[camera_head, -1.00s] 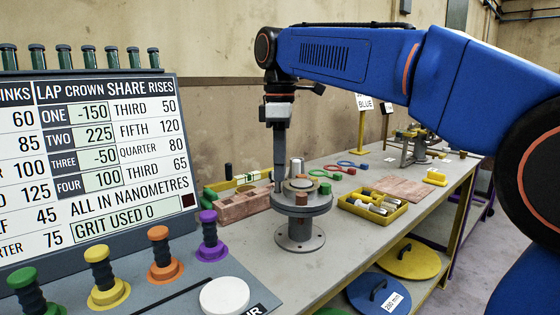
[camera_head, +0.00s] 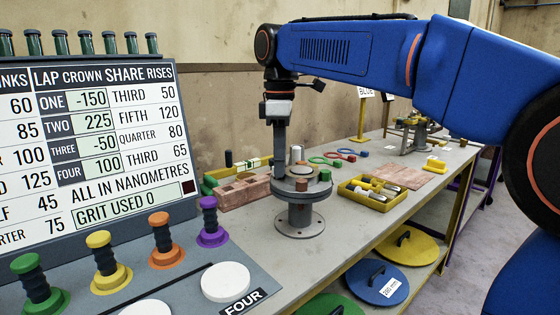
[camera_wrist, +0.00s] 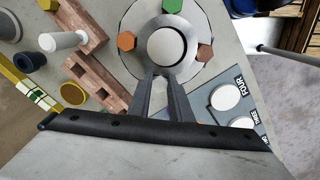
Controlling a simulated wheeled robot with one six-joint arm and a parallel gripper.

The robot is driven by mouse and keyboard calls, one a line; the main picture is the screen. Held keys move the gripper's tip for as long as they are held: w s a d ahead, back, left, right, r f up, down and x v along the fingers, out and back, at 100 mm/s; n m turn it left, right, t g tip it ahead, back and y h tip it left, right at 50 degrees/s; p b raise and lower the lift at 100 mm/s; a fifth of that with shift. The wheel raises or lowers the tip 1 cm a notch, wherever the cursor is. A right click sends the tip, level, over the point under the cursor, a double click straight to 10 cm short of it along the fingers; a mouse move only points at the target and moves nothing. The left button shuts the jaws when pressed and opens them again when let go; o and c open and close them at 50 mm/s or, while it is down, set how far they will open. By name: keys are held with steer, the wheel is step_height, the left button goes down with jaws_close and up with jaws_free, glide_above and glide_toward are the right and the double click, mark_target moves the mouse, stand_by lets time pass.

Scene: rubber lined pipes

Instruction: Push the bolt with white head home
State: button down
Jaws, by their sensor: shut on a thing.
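A round grey pedestal (camera_head: 300,222) stands on the bench, with a domed centre and several hex bolt heads around its rim. In the wrist view, the pedestal top (camera_wrist: 190,62) shows orange (camera_wrist: 126,41), green (camera_wrist: 172,6) and brown (camera_wrist: 204,52) heads. My gripper (camera_wrist: 161,76) points down at the rim. Its fingers are nearly together on a small pale thing (camera_wrist: 160,82), apparently the white bolt head, mostly hidden by them. How far its shank is in cannot be seen. In the head view, my gripper (camera_head: 280,175) is at the pedestal's left edge.
A pinkish block with pockets (camera_head: 243,192) stands left of the pedestal. A yellow tray (camera_head: 372,195) with cylinders is to its right. A sloped panel with coloured knobs (camera_head: 161,232) and white discs (camera_head: 225,281) is in front. A silver cylinder (camera_head: 296,154) stands behind.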

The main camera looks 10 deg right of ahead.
steer(key=shift+f, duration=0.35)
stand_by(0.3)
steer(key=c, duration=1.5)
jaws_free()
steer(key=shift+c, duration=0.2)
steer(key=shift+r, duration=0.1)
steer(key=shift+r, duration=3.9)
